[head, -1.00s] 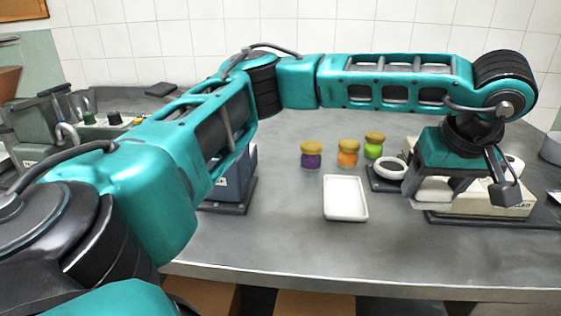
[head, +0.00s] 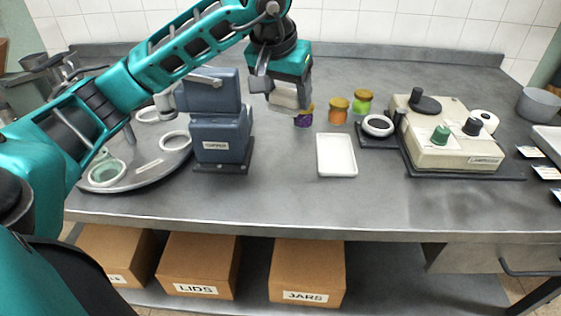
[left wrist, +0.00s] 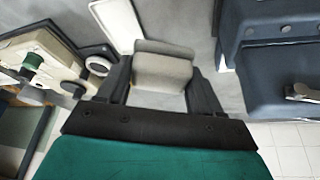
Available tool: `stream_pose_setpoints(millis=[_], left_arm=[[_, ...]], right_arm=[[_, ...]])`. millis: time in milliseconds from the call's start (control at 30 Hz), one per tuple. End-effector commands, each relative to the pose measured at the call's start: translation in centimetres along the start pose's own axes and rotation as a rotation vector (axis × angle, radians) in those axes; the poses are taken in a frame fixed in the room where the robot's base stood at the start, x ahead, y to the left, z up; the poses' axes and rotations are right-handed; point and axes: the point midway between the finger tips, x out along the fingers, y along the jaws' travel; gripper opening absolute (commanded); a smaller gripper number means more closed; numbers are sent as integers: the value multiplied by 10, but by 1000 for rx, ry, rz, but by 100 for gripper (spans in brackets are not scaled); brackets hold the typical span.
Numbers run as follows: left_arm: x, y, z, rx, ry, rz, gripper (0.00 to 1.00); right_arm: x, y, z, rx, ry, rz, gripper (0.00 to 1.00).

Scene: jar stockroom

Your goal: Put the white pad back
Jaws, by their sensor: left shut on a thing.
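The white pad (head: 290,97) is a pale, blocky, rounded piece held in my left gripper (head: 287,88). The gripper is shut on it and hangs above the bench, right of the blue machine. In the left wrist view the pad (left wrist: 163,73) sits between the two dark fingers and looks light grey. In the head view the gripper and pad partly cover the purple jar (head: 304,118). My right gripper is not in view.
An empty white tray (head: 337,155) lies below the orange jar (head: 338,112) and green jar (head: 362,102). The blue machine (head: 221,140) and round tray (head: 150,183) are left, the beige machine (head: 455,145) right. The front middle bench (head: 330,205) is clear.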

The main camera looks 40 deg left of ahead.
Motion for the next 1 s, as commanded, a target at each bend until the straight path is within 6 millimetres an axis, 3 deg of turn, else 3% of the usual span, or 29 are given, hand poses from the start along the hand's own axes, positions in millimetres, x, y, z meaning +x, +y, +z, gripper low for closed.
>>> stream_pose_setpoints(millis=[33, 200, 400, 633, 833, 1000], left_arm=[[17, -1, 8, 0, -8, -2, 41], [59, 0, 26, -2, -7, -1, 41], [98, 0, 42, -2, -3, 0, 41], [116, 0, 49, -2, -2, 0, 41], [144, 0, 61, -2, -2, 0, 41], [149, 0, 62, -2, 1, 0, 41]], right_arm=[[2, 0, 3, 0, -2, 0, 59], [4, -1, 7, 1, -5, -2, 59], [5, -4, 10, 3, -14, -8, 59], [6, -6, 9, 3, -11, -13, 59], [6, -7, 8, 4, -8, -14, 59], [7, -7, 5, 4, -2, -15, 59]])
